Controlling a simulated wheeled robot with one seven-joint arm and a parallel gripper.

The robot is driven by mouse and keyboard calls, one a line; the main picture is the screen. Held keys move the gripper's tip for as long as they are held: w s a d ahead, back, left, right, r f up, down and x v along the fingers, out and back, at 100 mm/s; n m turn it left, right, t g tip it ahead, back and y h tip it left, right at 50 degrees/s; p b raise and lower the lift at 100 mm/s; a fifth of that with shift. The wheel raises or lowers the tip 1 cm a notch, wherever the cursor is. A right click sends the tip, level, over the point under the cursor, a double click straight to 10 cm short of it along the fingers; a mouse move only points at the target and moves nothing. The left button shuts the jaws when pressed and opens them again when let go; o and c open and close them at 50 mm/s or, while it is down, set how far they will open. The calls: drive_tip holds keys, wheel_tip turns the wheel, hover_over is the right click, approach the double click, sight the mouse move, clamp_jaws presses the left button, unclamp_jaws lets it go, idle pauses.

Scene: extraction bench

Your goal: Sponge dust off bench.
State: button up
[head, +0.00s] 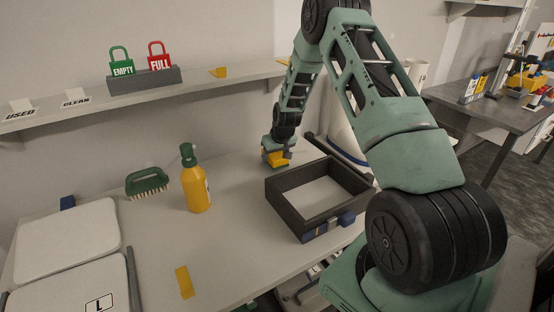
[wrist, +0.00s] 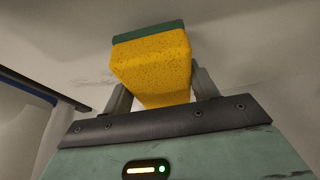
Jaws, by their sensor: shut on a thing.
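A yellow sponge with a green layer (wrist: 152,65) is held between the fingers of my gripper (wrist: 155,95) in the wrist view. In the head view my gripper (head: 275,152) is at the back of the bench (head: 235,235), near the wall, with the sponge (head: 273,160) low at the bench surface. I cannot tell whether the sponge touches it. Faint greyish marks, perhaps dust (wrist: 85,82), show on the pale surface beside the sponge in the wrist view. No clear dust shows on the bench in the head view.
A dark open frame (head: 290,209) stands right of the bench's middle. A yellow spray bottle (head: 195,185) and green brush (head: 147,183) stand left of the gripper. White lidded boxes (head: 67,240) lie at the left. A shelf (head: 205,83) runs above. The front middle is mostly clear.

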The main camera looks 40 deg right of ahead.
drive_tip(key=shift+r+p, duration=1.4)
drive_tip(key=shift+r, duration=1.35)
